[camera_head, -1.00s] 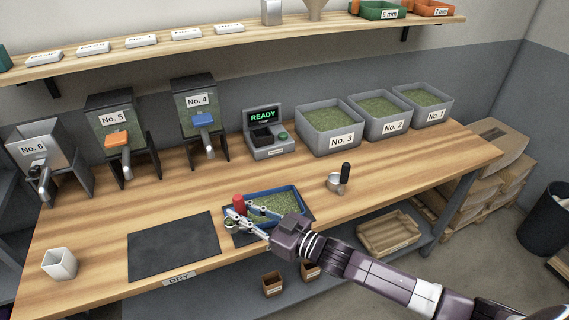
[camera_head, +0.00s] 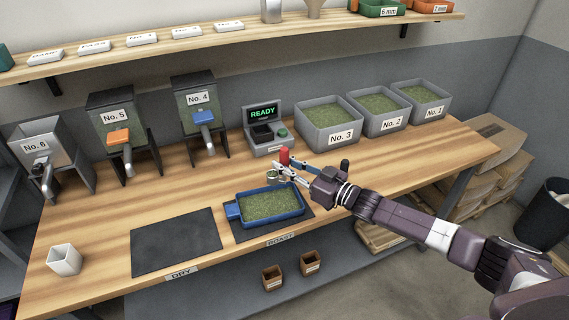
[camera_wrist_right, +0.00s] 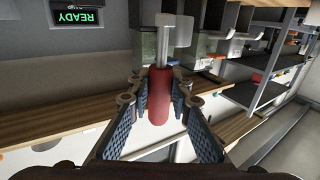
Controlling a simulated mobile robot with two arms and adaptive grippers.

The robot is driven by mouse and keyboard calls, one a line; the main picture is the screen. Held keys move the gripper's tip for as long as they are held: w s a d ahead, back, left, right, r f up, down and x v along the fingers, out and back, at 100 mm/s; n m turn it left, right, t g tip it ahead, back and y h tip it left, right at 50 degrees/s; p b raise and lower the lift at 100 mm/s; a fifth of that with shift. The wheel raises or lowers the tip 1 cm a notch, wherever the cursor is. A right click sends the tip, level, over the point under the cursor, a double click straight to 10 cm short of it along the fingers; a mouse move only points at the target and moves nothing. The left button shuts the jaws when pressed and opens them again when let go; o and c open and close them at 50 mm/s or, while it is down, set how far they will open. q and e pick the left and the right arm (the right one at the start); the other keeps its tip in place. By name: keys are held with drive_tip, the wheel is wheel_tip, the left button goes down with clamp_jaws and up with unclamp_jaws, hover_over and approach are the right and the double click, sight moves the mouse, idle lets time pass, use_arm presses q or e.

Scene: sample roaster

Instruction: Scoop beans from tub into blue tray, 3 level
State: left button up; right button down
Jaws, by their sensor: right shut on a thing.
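My right gripper (camera_head: 286,167) is shut on the red handle of a scoop (camera_head: 285,155); the handle also stands between the fingers in the right wrist view (camera_wrist_right: 160,97). The small scoop cup is left of the fingers; its contents are too small to tell. Gripper and scoop are above the bench, behind the blue tray (camera_head: 239,220). The tray lies on a dark mat marked ROAST and holds a layer of green beans (camera_head: 270,205). Grey tubs No. 3 (camera_head: 341,138), No. 2 (camera_head: 391,125) and No. 1 (camera_head: 433,111) hold green beans. My left gripper is not in view.
A black-handled scoop (camera_head: 345,165) is partly hidden behind my right gripper. A scale reading READY (camera_head: 265,130) stands left of tub No. 3. Dispensers No. 4 (camera_head: 199,118), No. 5 (camera_head: 122,138) and No. 6 (camera_head: 38,152) stand further left. The DRY mat (camera_head: 176,242) is bare.

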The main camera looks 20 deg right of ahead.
drive_tip(key=shift+s+a+f+n, duration=0.1)
drive_tip(key=shift+a+f+n, duration=0.45)
drive_tip(key=shift+n, duration=0.25)
drive_tip(key=a+f+n+h+p, duration=0.1)
drive_tip(key=a+f+n+h, duration=0.1)
drive_tip(key=n, duration=0.2)
drive_tip(key=s+a+f+n+h+p, duration=0.1)
drive_tip(key=a+f+n+h, duration=0.1)
drive_tip(key=n, duration=0.2)
drive_tip(key=s+a+f+n+g+h+p, duration=0.1)
drive_tip(key=a+f+n, duration=0.2)
drive_tip(key=n, duration=0.1)
drive_tip(key=shift+a+n+h, duration=0.1)
drive_tip(key=shift+n+h, duration=0.2)
drive_tip(key=shift+h, duration=0.1)
drive_tip(key=shift+a+f+n+h+b, duration=0.35)
drive_tip(key=shift+f+n+h+b, duration=0.05)
drive_tip(key=shift+f+n, duration=0.2)
drive_tip(key=n+b, duration=0.1)
drive_tip(key=f+n+h, duration=0.1)
drive_tip(key=n, duration=0.1)
drive_tip(key=shift+s+a+f+t+b, duration=0.15)
drive_tip(key=shift+a+f+t+b, duration=0.15)
drive_tip(key=shift+a+t+b, duration=0.1)
drive_tip(key=shift+r, duration=0.1)
